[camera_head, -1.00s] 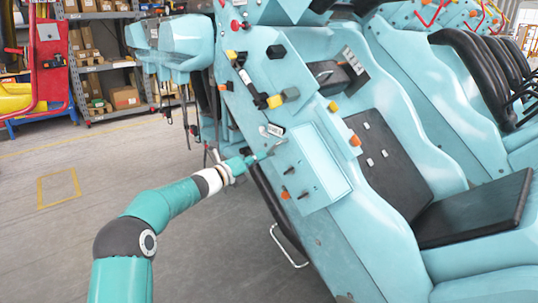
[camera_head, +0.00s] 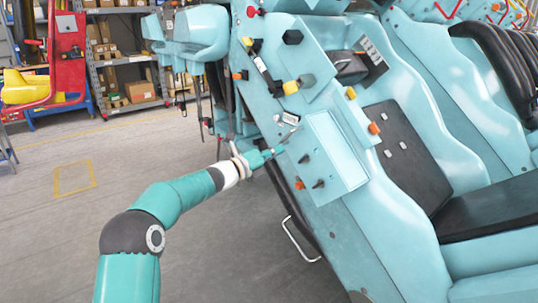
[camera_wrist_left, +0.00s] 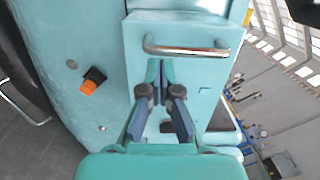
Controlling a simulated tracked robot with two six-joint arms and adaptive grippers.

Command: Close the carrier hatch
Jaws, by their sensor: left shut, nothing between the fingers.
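The carrier's teal side panel (camera_head: 300,228) fills the right half of the head view. I take the carrier hatch (camera_head: 335,152) to be the raised pale rectangular panel on it. In the left wrist view, a teal panel (camera_wrist_left: 205,72) with a chrome bar handle (camera_wrist_left: 186,48) lies just ahead. How far the hatch stands open, I cannot tell. My left gripper (camera_head: 283,147) is at the hatch's left edge, shut and empty. In the wrist view its fingertips (camera_wrist_left: 159,68) are together just below the handle; contact is unclear. My right gripper is out of view.
Seats with black pads (camera_head: 395,145) are on the right. Dark knobs and an orange knob (camera_head: 299,183) stick out near the hatch. A chrome grab bar (camera_head: 300,243) is lower down. Shelves with boxes (camera_head: 125,80) stand behind. The floor at left is mostly clear.

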